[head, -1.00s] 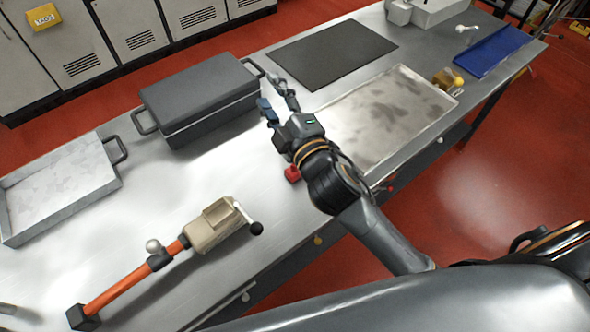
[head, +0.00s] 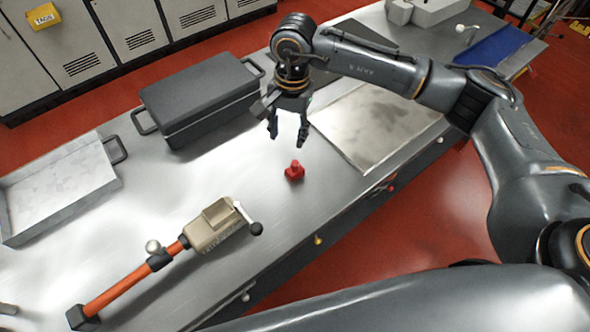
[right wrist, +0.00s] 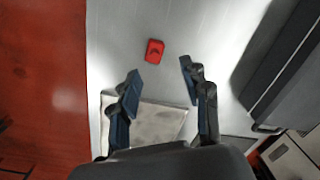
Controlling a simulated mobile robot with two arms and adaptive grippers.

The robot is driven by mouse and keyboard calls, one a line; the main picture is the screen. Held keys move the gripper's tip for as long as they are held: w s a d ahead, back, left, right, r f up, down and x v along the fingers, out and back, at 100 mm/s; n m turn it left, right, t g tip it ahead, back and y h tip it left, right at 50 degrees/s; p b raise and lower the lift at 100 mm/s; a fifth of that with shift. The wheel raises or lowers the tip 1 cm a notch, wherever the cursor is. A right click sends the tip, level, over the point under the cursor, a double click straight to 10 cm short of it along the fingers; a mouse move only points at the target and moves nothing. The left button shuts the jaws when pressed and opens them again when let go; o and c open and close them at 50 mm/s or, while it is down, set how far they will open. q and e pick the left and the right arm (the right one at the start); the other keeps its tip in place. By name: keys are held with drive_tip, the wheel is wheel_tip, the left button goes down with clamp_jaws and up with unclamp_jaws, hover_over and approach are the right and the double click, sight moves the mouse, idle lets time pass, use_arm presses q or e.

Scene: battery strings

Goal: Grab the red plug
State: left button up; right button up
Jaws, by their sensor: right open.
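The red plug (head: 294,171) stands on the bare metal bench top, near the bench's front edge. It also shows in the right wrist view (right wrist: 154,51), beyond the fingertips and between their lines. My right gripper (head: 287,138) points down above the bench, a little behind and above the plug. Its fingers are spread, with nothing between them, and it is apart from the plug. In the right wrist view the open fingers (right wrist: 160,72) frame the bench surface. My left gripper is not in view.
A dark lidded case (head: 200,97) stands behind and left of the plug. A shallow metal tray (head: 345,150) lies to the right. An orange-handled tool (head: 130,284) and a grey open tray (head: 62,215) lie left. The bench around the plug is clear.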

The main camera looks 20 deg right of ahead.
drive_tip(key=d+h, duration=0.1)
drive_tip(key=d, duration=0.1)
drive_tip(key=p, duration=0.2)
hover_over(295, 163)
wheel_tip(295, 163, down, 8)
drive_tip(key=shift+d+r, duration=0.1)
drive_tip(key=shift+r, duration=0.1)
wheel_tip(295, 163, down, 5)
drive_tip(key=p, duration=0.2)
drive_tip(key=shift+r+p, duration=0.15)
drive_tip(key=shift+p, duration=0.15)
drive_tip(key=shift+f, duration=0.5)
clamp_jaws()
